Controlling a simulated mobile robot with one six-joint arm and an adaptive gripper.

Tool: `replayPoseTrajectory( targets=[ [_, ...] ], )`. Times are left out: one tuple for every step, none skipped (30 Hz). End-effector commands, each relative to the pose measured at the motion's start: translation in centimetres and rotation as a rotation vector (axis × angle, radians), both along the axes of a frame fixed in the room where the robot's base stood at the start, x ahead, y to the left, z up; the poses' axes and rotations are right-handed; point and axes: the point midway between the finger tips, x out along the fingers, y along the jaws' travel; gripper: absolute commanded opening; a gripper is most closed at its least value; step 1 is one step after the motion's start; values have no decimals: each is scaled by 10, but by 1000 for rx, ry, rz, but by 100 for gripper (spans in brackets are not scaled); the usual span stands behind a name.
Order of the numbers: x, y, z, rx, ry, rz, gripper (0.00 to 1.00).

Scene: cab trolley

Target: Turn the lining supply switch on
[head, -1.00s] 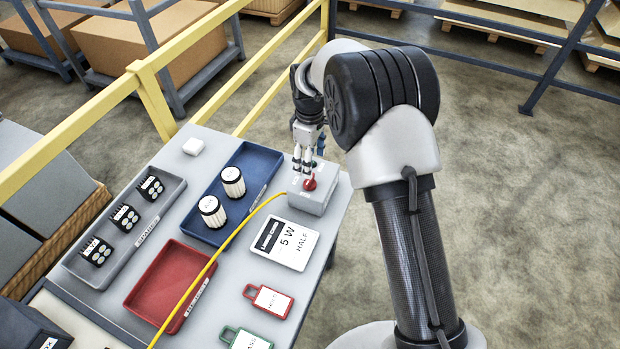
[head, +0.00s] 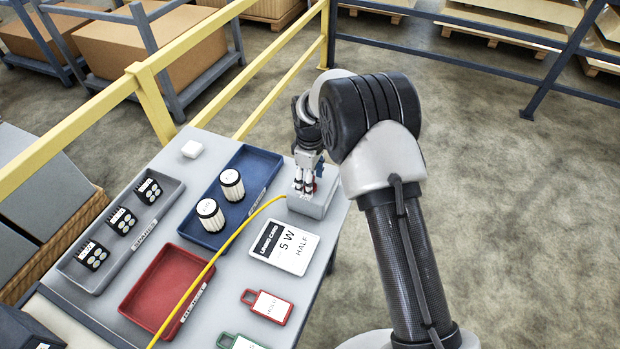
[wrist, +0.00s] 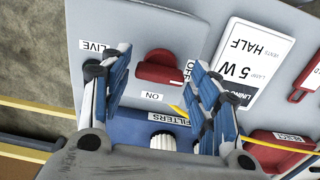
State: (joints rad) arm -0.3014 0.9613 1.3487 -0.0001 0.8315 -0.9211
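The lining supply switch is a red knob (wrist: 160,67) on a grey box (head: 310,207) at the table's right edge. In the wrist view its bar lies roughly sideways, with a small white mark at its right end, near the OFF label (wrist: 188,72). The ON label (wrist: 153,97) is just below the knob, and a LIVE label (wrist: 92,47) is at upper left. My gripper (wrist: 148,72) is open, its blue-and-white fingers on either side of the knob with gaps visible. In the head view my gripper (head: 305,187) is low over the box and hides most of the knob.
A yellow cable (head: 215,258) runs from the box across the table. A blue tray (head: 212,190) with two filters, a red tray (head: 150,312), a grey tray (head: 85,270), a 5 W HALF card (head: 284,248) and tags are nearby. A yellow rail (head: 150,100) stands behind.

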Motion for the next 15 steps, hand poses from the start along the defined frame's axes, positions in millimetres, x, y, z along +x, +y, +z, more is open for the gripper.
replayPoseTrajectory(
  targets=[
    [0,0,0,0,0,0,50],
    [0,0,0,0,0,0,48],
    [0,0,0,0,0,0,45],
    [0,0,0,0,0,0,43],
    [0,0,0,0,0,0,41],
    [0,0,0,0,0,0,38],
    [0,0,0,0,0,0,36],
    [0,0,0,0,0,0,34],
    [0,0,0,0,0,0,32],
    [0,0,0,0,0,0,30],
    [0,0,0,0,0,0,28],
    [0,0,0,0,0,0,25],
    [0,0,0,0,0,0,23],
    [0,0,0,0,0,0,21],
    [0,0,0,0,0,0,20]
  ],
)
